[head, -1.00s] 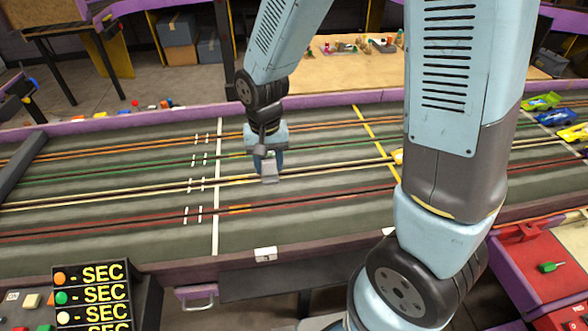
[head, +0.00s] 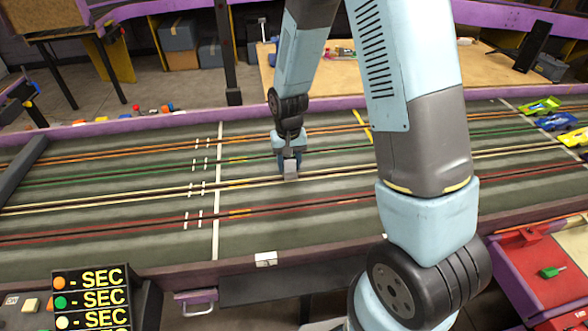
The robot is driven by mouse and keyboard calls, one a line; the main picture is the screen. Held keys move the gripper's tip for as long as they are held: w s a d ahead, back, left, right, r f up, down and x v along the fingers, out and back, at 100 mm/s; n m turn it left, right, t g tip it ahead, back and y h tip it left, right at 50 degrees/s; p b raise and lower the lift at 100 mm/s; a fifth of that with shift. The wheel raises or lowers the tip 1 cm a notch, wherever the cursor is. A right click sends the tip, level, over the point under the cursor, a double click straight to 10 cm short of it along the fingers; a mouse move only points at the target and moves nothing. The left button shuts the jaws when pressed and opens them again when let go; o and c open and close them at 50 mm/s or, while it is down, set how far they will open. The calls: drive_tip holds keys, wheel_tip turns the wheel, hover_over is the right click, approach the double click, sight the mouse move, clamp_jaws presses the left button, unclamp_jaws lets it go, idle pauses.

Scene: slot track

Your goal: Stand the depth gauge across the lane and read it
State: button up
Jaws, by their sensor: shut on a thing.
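My gripper (head: 290,168) is over the middle of the slot track (head: 120,214), just right of the white line across the lanes. It points down and is shut on a small grey block, which I take to be the depth gauge (head: 290,171). The gauge is at the cream lane (head: 340,175). I cannot tell whether its lower edge touches the track. The fingers hide part of it, and no reading can be made out.
Several toy cars (head: 556,122) stand at the track's right end. A lane time board (head: 92,295) is at lower left. A red tray (head: 525,240) with a green-handled tool (head: 553,271) is at right. Purple rails (head: 90,130) edge the track.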

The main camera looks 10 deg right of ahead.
sight(290, 169)
drive_tip(key=shift+w+d+f, duration=0.15)
drive_tip(key=shift+f, duration=1.6)
drive_tip(key=o, duration=1.1)
drive_tip(key=shift+o, duration=0.2)
